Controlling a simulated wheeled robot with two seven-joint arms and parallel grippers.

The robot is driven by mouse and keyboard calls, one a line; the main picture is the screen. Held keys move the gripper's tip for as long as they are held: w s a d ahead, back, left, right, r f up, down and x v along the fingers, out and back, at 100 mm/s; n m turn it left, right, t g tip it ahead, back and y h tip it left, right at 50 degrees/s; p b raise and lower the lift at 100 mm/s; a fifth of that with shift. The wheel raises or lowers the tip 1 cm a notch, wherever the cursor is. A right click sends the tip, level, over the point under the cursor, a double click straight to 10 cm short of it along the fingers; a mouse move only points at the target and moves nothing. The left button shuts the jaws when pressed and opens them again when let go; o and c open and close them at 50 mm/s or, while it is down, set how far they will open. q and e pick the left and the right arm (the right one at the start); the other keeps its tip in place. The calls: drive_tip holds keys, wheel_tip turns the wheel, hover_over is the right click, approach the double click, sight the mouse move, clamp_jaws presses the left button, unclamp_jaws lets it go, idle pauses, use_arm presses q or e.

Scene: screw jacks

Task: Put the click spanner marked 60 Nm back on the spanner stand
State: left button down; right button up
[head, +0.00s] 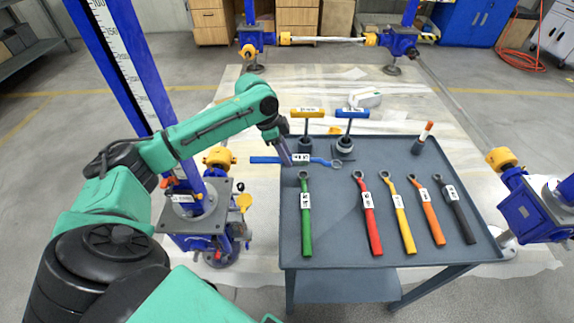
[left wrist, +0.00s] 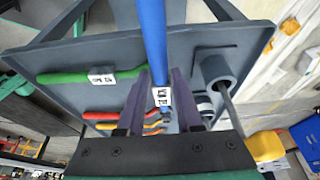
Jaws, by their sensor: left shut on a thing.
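My left gripper (head: 287,160) is shut on a blue spanner (head: 265,160) at the back left of the grey table. The spanner lies crosswise, its ring end to the right and its handle end past the table's left edge. In the left wrist view its blue handle (left wrist: 153,35) runs between the two fingers (left wrist: 158,95), with a white label at the grip. I cannot read its marking or tell its height above the table. No piece is clearly recognisable as the spanner stand. My right gripper is out of view.
On the grey table (head: 335,235) lie green (head: 306,220), red (head: 370,220), yellow (head: 401,220), orange (head: 429,215) and black (head: 457,215) spanners. Yellow (head: 306,112) and blue (head: 351,113) T-handled tools stand behind. Blue jacks flank the table.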

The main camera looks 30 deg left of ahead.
use_arm(q)
wheel_tip(320, 180, down, 4)
drive_tip(key=shift+f, duration=0.15)
drive_tip(key=c, duration=0.6)
unclamp_jaws()
drive_tip(key=shift+f, duration=0.1)
drive_tip(key=shift+r, duration=0.25)
drive_tip(key=v, duration=1.2)
